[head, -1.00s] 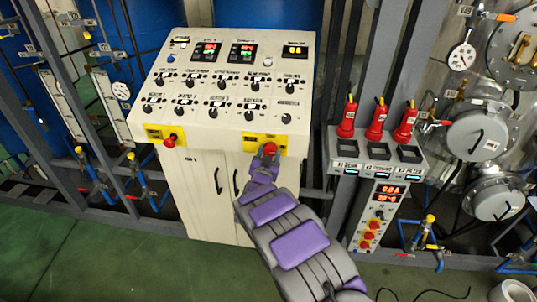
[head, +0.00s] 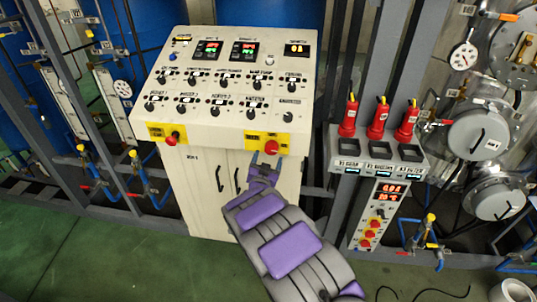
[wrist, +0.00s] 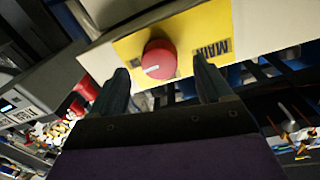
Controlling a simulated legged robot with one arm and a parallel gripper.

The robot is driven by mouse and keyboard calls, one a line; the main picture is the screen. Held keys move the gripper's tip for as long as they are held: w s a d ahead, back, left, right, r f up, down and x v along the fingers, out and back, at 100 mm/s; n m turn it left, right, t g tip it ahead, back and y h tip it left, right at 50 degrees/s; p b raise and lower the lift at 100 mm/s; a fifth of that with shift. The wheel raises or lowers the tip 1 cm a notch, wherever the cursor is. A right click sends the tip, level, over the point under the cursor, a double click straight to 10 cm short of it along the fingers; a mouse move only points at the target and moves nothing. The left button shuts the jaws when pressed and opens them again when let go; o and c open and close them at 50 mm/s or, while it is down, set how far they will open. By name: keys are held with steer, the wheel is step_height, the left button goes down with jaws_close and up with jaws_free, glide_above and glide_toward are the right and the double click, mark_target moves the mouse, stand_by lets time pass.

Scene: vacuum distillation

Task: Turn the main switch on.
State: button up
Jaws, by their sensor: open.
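The main switch is a red round knob (head: 271,147) on a yellow plate (head: 254,141) at the front right edge of the cream console. In the wrist view the red knob (wrist: 158,60) carries a white mark, and its plate (wrist: 205,38) reads MAIN. My gripper (head: 266,158) is open and empty, just below and in front of the knob. In the wrist view my gripper's two dark fingers (wrist: 162,82) are spread apart, and the knob shows beyond them, closer to the left finger. No contact with the knob shows.
Another red knob (head: 172,138) on a yellow plate sits at the console's left front. The console's sloping top (head: 225,85) holds several black switches and displays. Green floor (head: 120,265) is free at front left.

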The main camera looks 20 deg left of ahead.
steer(key=s+d, duration=0.2)
steer(key=s, duration=1)
steer(key=shift+s+d+p, duration=0.2)
steer(key=shift+s+p, duration=0.05)
steer(key=shift+p, duration=0.15)
steer(key=w+d+r+m+g, duration=0.1)
steer(key=w+d+r+g, duration=0.15)
steer(key=d+g, duration=0.45)
steer(key=s+d+r+g+b, duration=0.1)
steer(key=s+d, duration=0.2)
steer(key=d, duration=0.2)
steer(key=s+d+r+g, duration=0.1)
steer(key=s+d+g, duration=0.1)
steer(key=d, duration=0.4)
steer(key=s+d+r+g+h, duration=0.1)
steer(key=s+d+r+g, duration=0.1)
steer(key=s+d, duration=0.5)
steer(key=s+d+r+g+h, duration=0.1)
steer(key=s+d+g, duration=0.3)
steer(key=s+d, duration=0.4)
steer(key=s+d+r+n+g+h+b, duration=0.1)
steer(key=s+d, duration=0.6)
steer(key=s, duration=1.2)
steer(key=shift+d+r+g, duration=0.15)
steer(key=shift+r+g, duration=0.75)
steer(key=shift+g, duration=0.3)
